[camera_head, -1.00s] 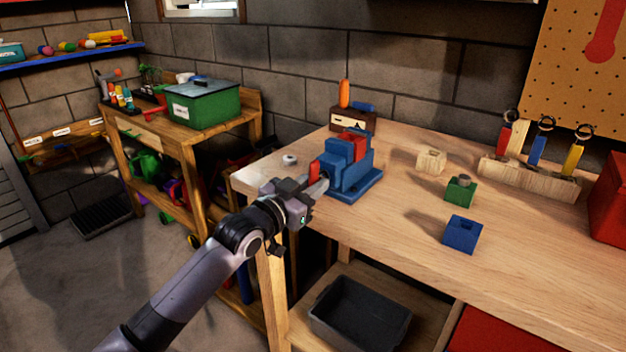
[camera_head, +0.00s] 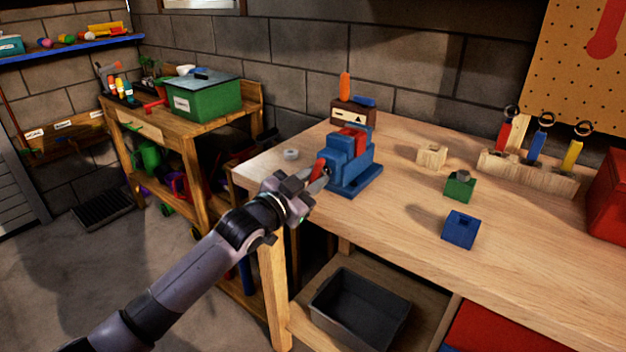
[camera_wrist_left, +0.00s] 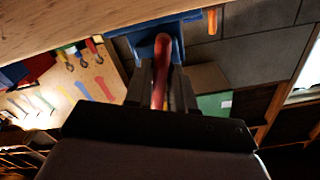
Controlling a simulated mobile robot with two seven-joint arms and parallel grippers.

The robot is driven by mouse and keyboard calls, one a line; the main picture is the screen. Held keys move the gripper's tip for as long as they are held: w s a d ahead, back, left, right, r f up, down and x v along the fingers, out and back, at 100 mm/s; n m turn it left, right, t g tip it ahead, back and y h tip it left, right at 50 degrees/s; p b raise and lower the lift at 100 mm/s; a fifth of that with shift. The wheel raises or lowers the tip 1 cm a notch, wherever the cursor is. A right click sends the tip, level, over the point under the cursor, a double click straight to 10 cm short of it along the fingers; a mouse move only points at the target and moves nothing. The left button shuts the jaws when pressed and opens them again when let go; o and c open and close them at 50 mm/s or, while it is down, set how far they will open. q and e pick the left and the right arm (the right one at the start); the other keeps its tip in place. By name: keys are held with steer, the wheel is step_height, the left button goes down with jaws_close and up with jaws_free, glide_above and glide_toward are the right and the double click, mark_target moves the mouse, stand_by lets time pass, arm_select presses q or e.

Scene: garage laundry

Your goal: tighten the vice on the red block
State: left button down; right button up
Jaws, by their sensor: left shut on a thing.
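The blue vice (camera_head: 350,172) stands on the wooden workbench near its left end. The red block (camera_head: 358,137) sits in the top of the vice, between the blue jaws. A red handle (camera_head: 318,169) sticks out of the vice's left face. My left gripper (camera_head: 316,182) is at that side of the vice, shut on the red handle. In the left wrist view the red handle (camera_wrist_left: 161,72) runs between the two dark fingers (camera_wrist_left: 160,90), with the blue vice (camera_wrist_left: 147,38) behind it. The fingers partly hide the handle. My right gripper does not show.
A small pale ring (camera_head: 291,154) lies left of the vice. A wooden block (camera_head: 431,156), a green block (camera_head: 460,187) and a blue block (camera_head: 460,230) stand to the right. A tool rack (camera_head: 528,172) is farther right. A grey bin (camera_head: 360,309) sits below.

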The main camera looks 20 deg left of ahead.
arm_select(q)
steer(key=shift+s+f, duration=0.1)
steer(key=shift+f, duration=0.1)
stand_by(0.6)
steer(key=c, duration=1.3)
jaws_free()
steer(key=shift+c, duration=0.2)
steer(key=shift+o, duration=1.1)
steer(key=shift+r, duration=0.15)
steer(key=v, duration=0.7)
steer(key=shift+s, duration=0.15)
